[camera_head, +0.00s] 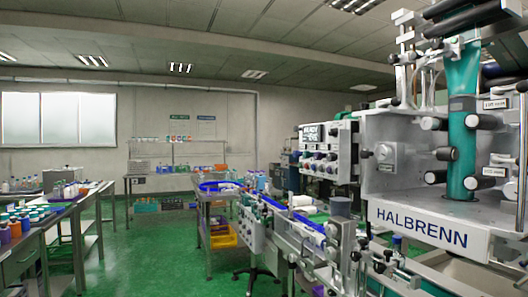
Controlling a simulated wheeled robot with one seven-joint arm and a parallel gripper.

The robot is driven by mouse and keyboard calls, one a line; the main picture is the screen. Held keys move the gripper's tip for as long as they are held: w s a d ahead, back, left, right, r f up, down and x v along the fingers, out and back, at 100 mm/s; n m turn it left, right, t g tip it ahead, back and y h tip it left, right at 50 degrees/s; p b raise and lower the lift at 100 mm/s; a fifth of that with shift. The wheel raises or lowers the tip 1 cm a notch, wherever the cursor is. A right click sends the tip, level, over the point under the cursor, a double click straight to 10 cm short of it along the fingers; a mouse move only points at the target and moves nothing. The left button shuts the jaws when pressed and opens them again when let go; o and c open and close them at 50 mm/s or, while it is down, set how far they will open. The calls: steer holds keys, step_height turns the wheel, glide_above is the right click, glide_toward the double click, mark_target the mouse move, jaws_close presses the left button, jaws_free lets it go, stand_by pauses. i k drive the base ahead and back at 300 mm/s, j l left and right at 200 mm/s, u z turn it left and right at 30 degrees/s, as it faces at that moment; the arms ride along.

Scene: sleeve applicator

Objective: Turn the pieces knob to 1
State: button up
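A grey control panel (328,150) is mounted on the machine, right of centre in the head view. It has a small dark display (313,135) at its upper left and several dark knobs (319,168) in rows below and beside it. The labels are too small to read, so I cannot tell which knob is the pieces knob or where it points. A second grey box with small round controls (254,236) sits lower, on the side of the conveyor. My gripper does not show in this view.
The large HALBRENN machine (432,229) with a teal sleeve roll fills the right side. Its conveyor (300,226) runs in front of the panel. A steel cart (217,217) with a yellow bin stands left of it. Benches line the far left. Green floor (150,255) between is clear.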

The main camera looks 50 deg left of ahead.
mark_target(318, 156)
steer(key=u, duration=1.45)
